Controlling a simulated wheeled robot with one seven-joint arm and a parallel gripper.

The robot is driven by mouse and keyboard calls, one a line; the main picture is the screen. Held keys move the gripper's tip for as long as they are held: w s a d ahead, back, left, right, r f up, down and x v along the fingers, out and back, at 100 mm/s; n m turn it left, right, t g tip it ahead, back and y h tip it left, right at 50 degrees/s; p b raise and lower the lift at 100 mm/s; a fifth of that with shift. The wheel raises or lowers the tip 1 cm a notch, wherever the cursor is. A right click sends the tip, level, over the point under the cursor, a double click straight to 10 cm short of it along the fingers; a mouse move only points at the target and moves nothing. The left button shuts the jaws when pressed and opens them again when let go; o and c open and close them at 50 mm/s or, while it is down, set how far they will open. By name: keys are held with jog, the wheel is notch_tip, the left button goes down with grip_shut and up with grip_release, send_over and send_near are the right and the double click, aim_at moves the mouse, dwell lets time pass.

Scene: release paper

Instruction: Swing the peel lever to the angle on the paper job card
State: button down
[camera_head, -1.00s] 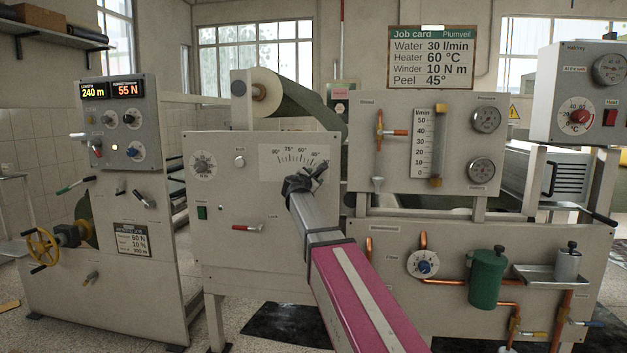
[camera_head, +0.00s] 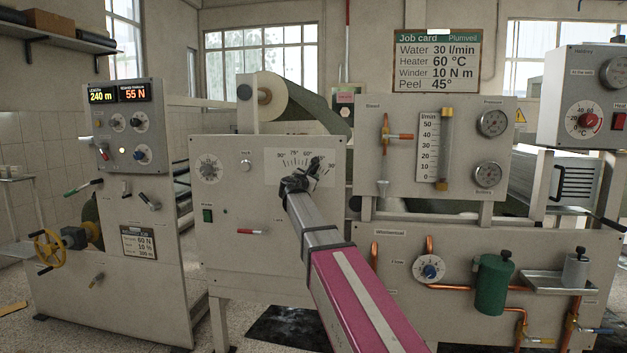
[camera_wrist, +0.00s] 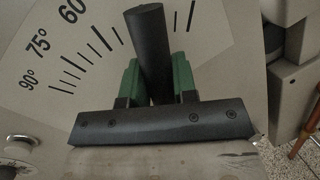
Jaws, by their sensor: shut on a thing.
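The peel lever shows as a dark bar (camera_wrist: 152,50) in the wrist view. My gripper (camera_wrist: 156,85), with green finger pads, is shut on it from both sides. In the head view my gripper (camera_head: 303,182) is at the lever on the middle panel, and the dark lever tip (camera_head: 316,162) leans up and right. The angle scale (camera_head: 278,158) shows 90°, 75°, 60° and a partly visible 30. The lever covers the marks between 60° and 30, so its exact reading is hidden. The job card (camera_head: 437,62) reads Peel 45°.
A red-handled lever (camera_head: 252,232) and a round dial (camera_head: 208,168) sit on the same panel. A pale roll (camera_head: 266,96) is above it. The left cabinet (camera_head: 165,255) and the piping panel (camera_head: 395,335) flank my arm. Open floor shows below.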

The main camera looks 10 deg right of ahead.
jog(key=c, duration=0.9)
grip_release()
jog(key=v, duration=1)
jog(key=shift+s+a, duration=0.25)
jog(key=shift+s, duration=0.1)
jog(key=s+d+f+m+g+y, duration=0.1)
jog(key=s+d+f+m+g, duration=0.25)
jog(key=f, duration=0.65)
jog(key=s+d+f+m+g+y, duration=0.1)
jog(key=s+d+f+m+g, duration=0.2)
jog(key=f, duration=0.6)
jog(key=s+d+f+m+g+y, duration=0.1)
jog(key=s+d+f+m+g, duration=0.3)
jog(key=f, duration=0.6)
jog(key=s+a+f+m+g+y, duration=0.1)
jog(key=s+f+m+g+y, duration=0.4)
jog(key=s+f+m, duration=0.9)
jog(key=s+f+y, duration=0.2)
jog(key=s+f, duration=0.2)
jog(key=f, duration=0.3)
jog(key=shift+s, duration=0.35)
